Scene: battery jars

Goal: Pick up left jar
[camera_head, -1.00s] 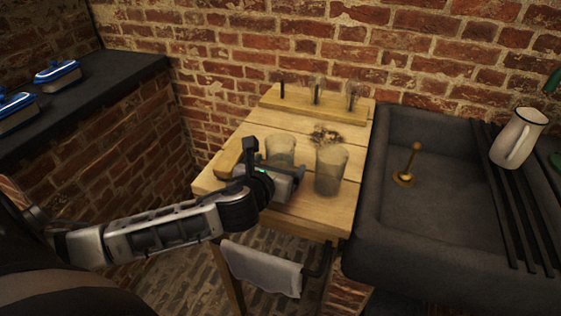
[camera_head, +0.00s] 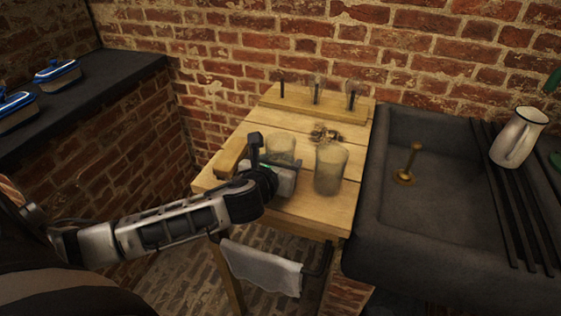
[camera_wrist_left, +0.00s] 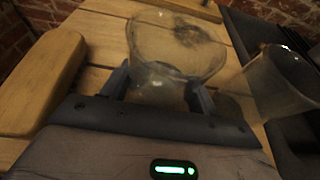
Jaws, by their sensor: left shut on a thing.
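The left jar (camera_head: 281,145) is a clear glass jar on the wooden table, partly hidden behind my left gripper (camera_head: 268,160) in the head view. In the left wrist view the left jar (camera_wrist_left: 176,52) stands between the two fingers of my left gripper (camera_wrist_left: 158,92), which is shut on its lower part. I cannot tell whether its base touches the table. A second glass jar (camera_head: 330,168) stands upright just to the right, apart from the gripper. It also shows at the right of the left wrist view (camera_wrist_left: 282,80). My right gripper is not in view.
A wooden block (camera_head: 232,154) lies left of the gripper. A wooden rack (camera_head: 316,105) with several dark pegs stands at the table's back, with small brownish pieces (camera_head: 325,134) before it. A dark sink (camera_head: 440,190) with a white mug (camera_head: 518,138) is at right.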

